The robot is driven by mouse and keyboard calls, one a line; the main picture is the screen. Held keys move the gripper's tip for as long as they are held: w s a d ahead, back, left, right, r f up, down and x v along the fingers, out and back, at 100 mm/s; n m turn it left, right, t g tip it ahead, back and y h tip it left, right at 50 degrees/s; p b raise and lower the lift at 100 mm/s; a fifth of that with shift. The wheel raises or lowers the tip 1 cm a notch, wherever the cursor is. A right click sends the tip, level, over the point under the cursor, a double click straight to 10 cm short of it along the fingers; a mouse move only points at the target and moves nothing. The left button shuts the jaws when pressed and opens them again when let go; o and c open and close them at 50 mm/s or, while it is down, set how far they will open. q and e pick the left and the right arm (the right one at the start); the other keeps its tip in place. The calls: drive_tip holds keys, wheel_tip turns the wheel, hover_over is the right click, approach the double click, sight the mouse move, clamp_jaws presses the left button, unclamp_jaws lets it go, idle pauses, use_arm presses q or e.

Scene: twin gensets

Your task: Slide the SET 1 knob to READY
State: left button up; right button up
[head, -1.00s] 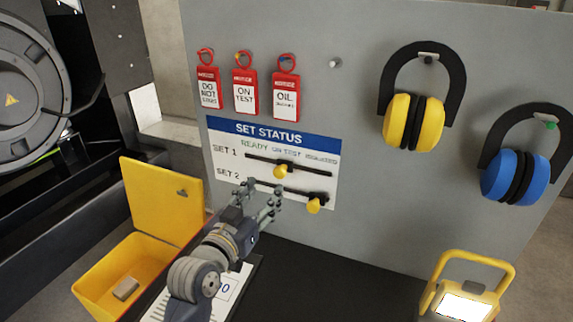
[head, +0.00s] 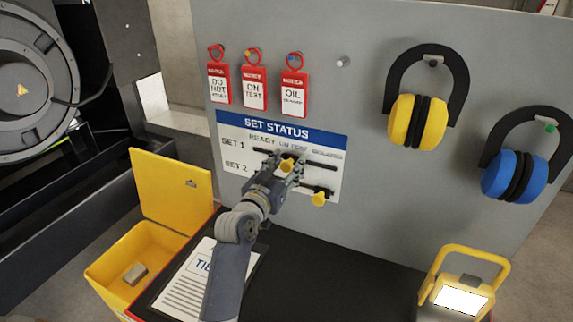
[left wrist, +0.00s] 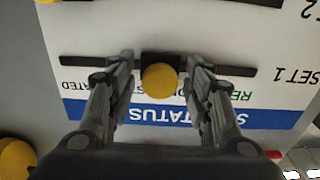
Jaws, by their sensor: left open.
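The SET STATUS board (head: 232,166) is on the grey panel, with READY at the left, ON TEST in the middle and a third label at the right. The yellow SET 1 knob (head: 287,164) sits about mid-slot, near ON TEST. My left gripper (head: 284,168) is at this knob and partly covers it. In the left wrist view, upside down, the knob (left wrist: 160,78) lies between the open fingers, with gaps on both sides. The fingers hide part of the lettering. The yellow SET 2 knob (head: 319,199) is at the right of the lower slot. My right gripper is out of view.
Red tags (head: 254,88) hang above the board. Yellow earmuffs (head: 418,122) and blue earmuffs (head: 515,175) hang to the right. Below are an open yellow box (head: 170,200), a clipboard (head: 192,285) and a yellow lamp (head: 462,298).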

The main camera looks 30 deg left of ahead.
use_arm(q)
drive_tip(key=shift+c, duration=0.8)
clamp_jaws()
drive_tip(key=a, duration=0.2)
drive_tip(key=a+b, duration=0.1)
drive_tip(key=a, duration=0.5)
drive_tip(key=shift+s+f+b, duration=0.1)
drive_tip(key=shift+s+b, duration=0.25)
drive_tip(key=shift+b, duration=0.05)
drive_tip(key=shift+a+r, duration=0.2)
drive_tip(key=shift+a, duration=0.5)
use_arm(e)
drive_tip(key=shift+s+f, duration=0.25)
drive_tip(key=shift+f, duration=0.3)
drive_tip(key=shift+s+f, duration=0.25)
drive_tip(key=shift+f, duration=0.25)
use_arm(q)
drive_tip(key=shift+r, duration=0.1)
drive_tip(key=shift+c, duration=0.4)
unclamp_jaws()
drive_tip(key=shift+o, duration=1.2)
drive_tip(key=shift+a, duration=0.15)
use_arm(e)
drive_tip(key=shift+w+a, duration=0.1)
